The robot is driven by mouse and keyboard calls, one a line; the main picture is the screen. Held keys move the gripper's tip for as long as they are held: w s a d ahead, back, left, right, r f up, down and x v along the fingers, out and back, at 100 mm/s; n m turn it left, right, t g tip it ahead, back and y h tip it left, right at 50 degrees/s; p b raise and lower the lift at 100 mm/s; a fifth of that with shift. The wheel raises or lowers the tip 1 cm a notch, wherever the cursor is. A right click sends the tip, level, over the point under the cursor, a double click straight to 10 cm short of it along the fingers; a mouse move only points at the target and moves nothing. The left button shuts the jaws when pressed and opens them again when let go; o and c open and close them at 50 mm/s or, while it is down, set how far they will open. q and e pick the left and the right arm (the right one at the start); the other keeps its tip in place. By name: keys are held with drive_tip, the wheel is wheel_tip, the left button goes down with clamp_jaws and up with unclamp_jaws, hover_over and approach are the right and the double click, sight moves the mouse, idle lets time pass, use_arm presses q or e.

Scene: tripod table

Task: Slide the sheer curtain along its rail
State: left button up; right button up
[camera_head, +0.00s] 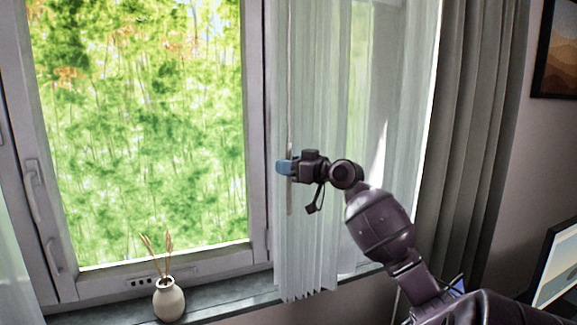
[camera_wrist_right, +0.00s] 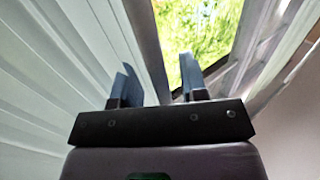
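The pale, see-through sheer curtain (camera_head: 308,240) hangs in folds at the right side of the window in the head view; its folds fill the left of the right wrist view (camera_wrist_right: 35,85). A thin grey wand (camera_head: 289,80) hangs along its left edge. My right gripper (camera_head: 284,167), with blue fingers, is at the wand's lower part. In the right wrist view its fingers (camera_wrist_right: 160,85) stand apart, with a grey strip, seemingly the wand (camera_wrist_right: 150,50), running between them. The rail is out of view. My left gripper is not in view.
A cream vase (camera_head: 169,300) with dried stems stands on the sill (camera_head: 230,293) at lower left. The window handle (camera_head: 33,185) is at far left. A dark grey curtain (camera_head: 475,130) hangs at right, beside a framed picture (camera_head: 556,50) and a screen (camera_head: 557,265).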

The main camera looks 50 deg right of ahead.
drive_tip(key=s+b, duration=0.1)
drive_tip(key=s, duration=0.9)
drive_tip(key=shift+s+d, duration=0.2)
drive_tip(key=shift+s, duration=0.2)
idle(0.4)
